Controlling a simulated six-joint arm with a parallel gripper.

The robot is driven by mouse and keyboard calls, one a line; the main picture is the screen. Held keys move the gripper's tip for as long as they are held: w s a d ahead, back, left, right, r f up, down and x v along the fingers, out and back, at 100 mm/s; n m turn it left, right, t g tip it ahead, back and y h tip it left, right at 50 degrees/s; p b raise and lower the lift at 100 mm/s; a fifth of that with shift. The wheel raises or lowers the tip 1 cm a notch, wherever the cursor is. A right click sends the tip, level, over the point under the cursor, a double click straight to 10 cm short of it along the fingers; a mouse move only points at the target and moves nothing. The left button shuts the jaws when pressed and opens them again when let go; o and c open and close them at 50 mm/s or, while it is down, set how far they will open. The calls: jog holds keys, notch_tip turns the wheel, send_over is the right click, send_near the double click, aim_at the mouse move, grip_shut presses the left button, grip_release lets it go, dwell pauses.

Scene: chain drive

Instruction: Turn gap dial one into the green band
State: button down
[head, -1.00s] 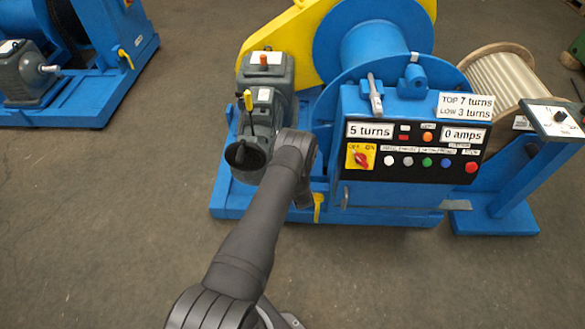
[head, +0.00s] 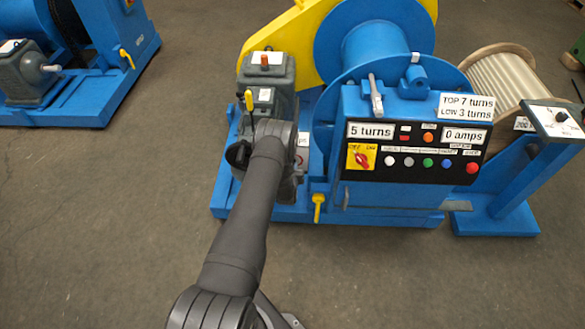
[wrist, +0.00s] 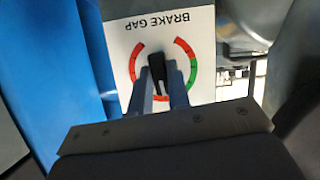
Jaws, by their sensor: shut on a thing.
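The gap dial shows in the wrist view as a white plate (wrist: 120,48) lettered BRAKE GAP, upside down. A broken ring of red arcs with a green band (wrist: 194,73) on the right surrounds its black knob (wrist: 157,66). My gripper (wrist: 160,82) is shut on the knob, one finger on each side, pointing at the plate. The fingers hide the lower part of the knob and some of the ring, and I cannot tell exactly where the knob points. In the head view my arm hides the gripper and most of the dial, beside the grey motor housing.
The blue winch's control panel (head: 415,150) stands right of my arm, reading 5 turns and 0 amps. A yellow lever (head: 318,205) sticks out low beside my arm. A yellow-topped handle (head: 249,101) stands just behind it. Open floor lies to the left.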

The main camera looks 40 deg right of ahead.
jog(key=n+g+h, duration=0.1)
jog(key=n+h, duration=0.1)
jog(key=n, duration=0.1)
jog(key=n+g+h, duration=0.1)
jog(key=n, duration=0.3)
jog(key=shift+w+a+f+h, duration=0.15)
jog(key=shift+w+h, duration=0.05)
jog(key=shift+h, duration=0.2)
jog(key=shift+n+g, duration=0.3)
dwell(0.3)
jog(key=c, duration=1.4)
grip_release()
jog(key=shift+o, duration=0.2)
jog(key=v, duration=1.7)
jog(key=shift+a+f, duration=0.15)
jog(key=shift+a, duration=0.1)
jog(key=shift+d, duration=0.1)
